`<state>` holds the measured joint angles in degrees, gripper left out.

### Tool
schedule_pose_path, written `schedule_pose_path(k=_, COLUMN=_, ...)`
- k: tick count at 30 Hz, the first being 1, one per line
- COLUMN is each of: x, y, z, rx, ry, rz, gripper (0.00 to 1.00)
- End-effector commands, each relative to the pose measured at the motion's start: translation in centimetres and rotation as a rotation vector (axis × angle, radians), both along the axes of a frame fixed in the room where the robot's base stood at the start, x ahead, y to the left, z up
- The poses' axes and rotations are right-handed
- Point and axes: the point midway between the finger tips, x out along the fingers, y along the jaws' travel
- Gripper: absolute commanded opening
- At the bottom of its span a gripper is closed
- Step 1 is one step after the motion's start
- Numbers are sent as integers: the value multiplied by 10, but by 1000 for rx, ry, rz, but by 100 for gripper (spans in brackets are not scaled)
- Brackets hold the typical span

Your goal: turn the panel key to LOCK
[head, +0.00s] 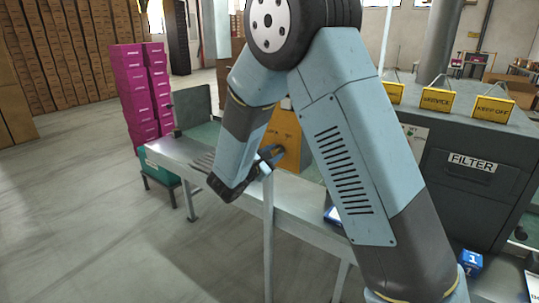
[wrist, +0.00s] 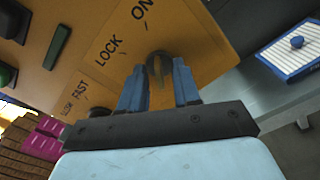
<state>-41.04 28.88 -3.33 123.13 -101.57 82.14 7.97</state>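The orange panel (wrist: 210,45) fills the upper middle of the wrist view, with the printed words ON and LOCK. The dark panel key (wrist: 160,68) is on the panel below these words, between the fingertips of my gripper (wrist: 160,85). My blue fingers are apart, one on each side of the key; I see no clear contact. I cannot tell which word the key points to. In the head view my gripper (head: 270,155) is small, in front of the panel.
Smaller markings, including FAST, and a dark knob (wrist: 75,130) are at the panel's left. A long metal bench (head: 300,195) runs below my arm.

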Motion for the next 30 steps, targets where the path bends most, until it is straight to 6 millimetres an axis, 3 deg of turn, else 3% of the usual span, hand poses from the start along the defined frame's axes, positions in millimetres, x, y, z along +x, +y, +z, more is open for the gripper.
schedule_pose_path(k=9, x=1, y=-1, z=0, rx=0, ry=0, rz=1, gripper=31)
schedule_pose_path(k=19, x=1, y=0, z=0, rx=0, ry=0, rz=1, gripper=0)
schedule_pose_path(k=25, x=1, y=0, z=0, rx=0, ry=0, rz=1, gripper=0)
schedule_pose_path(k=26, x=1, y=14, z=0, rx=1, ry=0, rz=5, gripper=0)
schedule_pose_path(k=30, x=1, y=6, z=1, rx=-5, ry=4, rz=7, gripper=0)
